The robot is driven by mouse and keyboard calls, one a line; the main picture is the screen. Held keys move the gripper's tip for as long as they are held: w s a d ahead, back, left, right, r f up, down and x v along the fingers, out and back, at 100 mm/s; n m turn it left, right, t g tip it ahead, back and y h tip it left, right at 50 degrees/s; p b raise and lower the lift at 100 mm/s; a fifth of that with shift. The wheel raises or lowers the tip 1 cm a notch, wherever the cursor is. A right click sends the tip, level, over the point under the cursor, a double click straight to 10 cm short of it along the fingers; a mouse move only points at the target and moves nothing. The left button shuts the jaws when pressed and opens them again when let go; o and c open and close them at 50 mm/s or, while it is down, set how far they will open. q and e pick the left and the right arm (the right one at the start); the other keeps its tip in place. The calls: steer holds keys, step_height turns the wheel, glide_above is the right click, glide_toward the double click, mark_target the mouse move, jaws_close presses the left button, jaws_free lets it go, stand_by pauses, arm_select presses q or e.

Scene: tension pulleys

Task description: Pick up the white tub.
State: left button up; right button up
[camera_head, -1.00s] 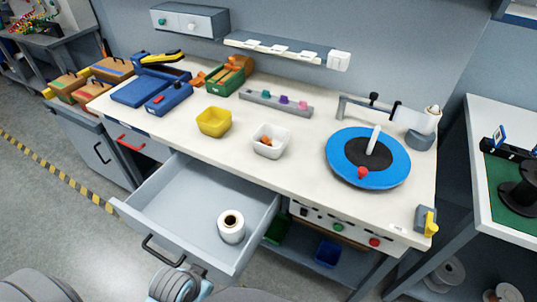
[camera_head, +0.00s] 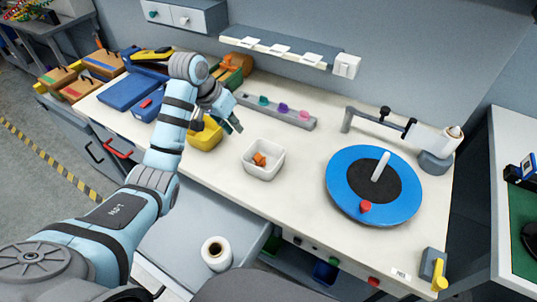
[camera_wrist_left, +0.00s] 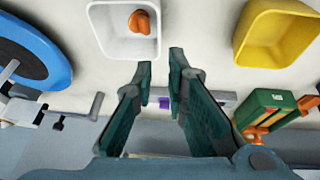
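The white tub (camera_head: 263,160) stands upright on the pale worktop, near the middle of its front part. My left gripper (camera_head: 234,120) is above the worktop, behind and left of the tub in the head view, close to the yellow tub. In the left wrist view its two fingers (camera_wrist_left: 161,63) are apart with nothing between them, and the white tub is beyond the tips. My right gripper is out of view.
The yellow tub (camera_head: 205,137) is left of the white tub, partly hidden by my arm. A blue turntable (camera_head: 338,198) stands to the right. A grey rail (camera_head: 297,119) with coloured knobs lies behind. An open drawer (camera_head: 180,238) below holds a white roll (camera_head: 216,254).

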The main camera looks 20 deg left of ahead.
arm_select(q)
glide_above(249, 148)
steer(key=s+a, duration=0.1)
steer(key=s, duration=0.2)
step_height(249, 148, down, 6)
steer(key=b+x, duration=0.1)
steer(key=x, duration=0.2)
steer(key=b+x, duration=0.1)
steer(key=x, duration=0.2)
steer(key=shift+w+a, duration=0.1)
steer(key=shift+w, duration=0.3)
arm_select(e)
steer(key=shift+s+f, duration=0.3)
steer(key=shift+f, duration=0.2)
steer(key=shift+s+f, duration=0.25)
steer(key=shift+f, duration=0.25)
arm_select(q)
steer(key=shift+s+r, duration=0.1)
steer(key=shift+s, duration=0.05)
steer(key=shift+f+p, duration=0.25)
steer(key=shift+p, duration=0.15)
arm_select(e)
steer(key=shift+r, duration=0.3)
arm_select(q)
jaws_close()
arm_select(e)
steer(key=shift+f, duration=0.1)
